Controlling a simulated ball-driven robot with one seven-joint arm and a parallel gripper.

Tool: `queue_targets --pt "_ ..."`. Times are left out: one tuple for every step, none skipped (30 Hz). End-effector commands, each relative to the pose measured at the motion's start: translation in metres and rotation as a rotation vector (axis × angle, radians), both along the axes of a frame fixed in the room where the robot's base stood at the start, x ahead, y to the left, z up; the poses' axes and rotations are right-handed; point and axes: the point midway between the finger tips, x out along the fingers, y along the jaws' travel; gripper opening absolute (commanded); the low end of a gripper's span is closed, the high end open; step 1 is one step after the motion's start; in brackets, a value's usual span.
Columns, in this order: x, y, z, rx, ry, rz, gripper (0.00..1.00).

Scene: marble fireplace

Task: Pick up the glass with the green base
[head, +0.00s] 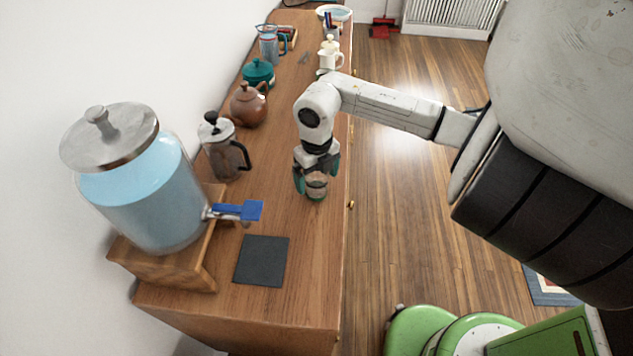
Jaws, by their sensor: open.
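The glass with the green base (317,188) stands upright on the wooden sideboard (300,260), near its right edge. My gripper (317,178) points down over the glass, with one finger on each side of it. The fingers are open around the glass. The upper part of the glass is partly hidden by my gripper, and I cannot tell whether a finger touches it.
A water dispenser (150,195) with a blue tap (240,211) stands at the left front. A dark square mat (261,261) lies nearby. A French press (222,150), brown teapot (248,105), green pot (258,74) and cream jug (330,56) stand behind.

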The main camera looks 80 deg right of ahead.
Motion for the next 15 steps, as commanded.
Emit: queue_targets --pt "0.0001 0.0005 -0.0027 0.001 -0.001 0.000 0.93" --pt "0.0000 0.0004 -0.0038 0.001 -0.001 0.001 0.93" --pt "0.0000 0.0003 -0.0048 0.000 0.000 0.001 0.93" --pt "0.0000 0.0003 -0.0051 0.000 0.000 0.002 0.93" --pt "-0.0001 0.0002 -0.0052 0.000 0.000 0.002 0.93" --pt "0.0000 0.0001 -0.0051 0.000 0.000 0.002 0.93" --pt "0.0000 0.0001 -0.0051 0.000 0.000 0.002 0.93" --pt "0.0000 0.0001 -0.0051 0.000 0.000 0.002 0.93" --pt "0.0000 0.0001 -0.0050 0.000 0.000 0.002 0.92" --pt "0.0000 0.0001 -0.0050 0.000 0.000 0.002 0.89" --pt "0.0000 0.0001 -0.0049 0.000 0.000 0.002 0.86" --pt "0.0000 0.0001 -0.0049 0.000 0.000 0.002 0.82" --pt "0.0000 0.0001 -0.0049 0.000 0.000 0.002 0.79" --pt "0.0000 0.0001 -0.0048 0.000 0.000 0.002 0.76" --pt "0.0000 0.0001 -0.0048 0.000 0.000 0.001 0.72"
